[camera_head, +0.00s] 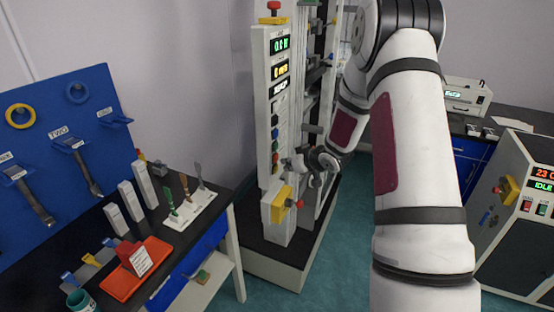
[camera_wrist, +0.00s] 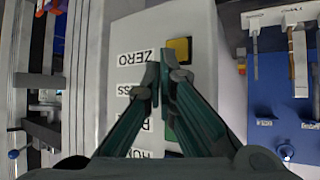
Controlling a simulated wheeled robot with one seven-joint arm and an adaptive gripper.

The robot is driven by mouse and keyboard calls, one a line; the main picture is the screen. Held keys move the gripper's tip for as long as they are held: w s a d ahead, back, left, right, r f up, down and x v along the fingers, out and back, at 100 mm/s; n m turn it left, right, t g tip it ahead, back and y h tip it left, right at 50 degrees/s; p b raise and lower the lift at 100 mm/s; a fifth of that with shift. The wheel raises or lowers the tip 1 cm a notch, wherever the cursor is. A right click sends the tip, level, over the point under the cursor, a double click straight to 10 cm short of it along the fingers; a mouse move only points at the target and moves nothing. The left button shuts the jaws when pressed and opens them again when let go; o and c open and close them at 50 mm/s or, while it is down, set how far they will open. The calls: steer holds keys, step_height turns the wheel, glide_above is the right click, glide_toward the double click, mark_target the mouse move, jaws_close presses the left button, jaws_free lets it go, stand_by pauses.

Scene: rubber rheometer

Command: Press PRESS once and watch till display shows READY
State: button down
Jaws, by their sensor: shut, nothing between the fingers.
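The control column (camera_head: 268,100) stands in the middle of the head view, with a vertical row of small buttons. Its upper displays show a green readout (camera_head: 279,44) and a yellow one (camera_head: 280,69); the small text (camera_head: 281,87) below is not readable. In the wrist view, the labels ZERO (camera_wrist: 136,58), one ending in ESS (camera_wrist: 133,91), and others are partly covered. My gripper (camera_wrist: 162,76) is shut and empty, its tips over the panel beside the ESS label, hiding that button. Contact cannot be told. My gripper also shows beside the column (camera_head: 300,164).
A yellow button (camera_wrist: 179,50) lies beside ZERO; a green one (camera_wrist: 170,132) is partly behind a finger. A tool bench with an orange tray (camera_head: 118,285) is left; a machine reading IDLE (camera_head: 543,186) is right.

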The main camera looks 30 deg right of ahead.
steer(key=shift+w+a, duration=0.1)
steer(key=shift+w+a, duration=0.15)
steer(key=shift+w, duration=0.1)
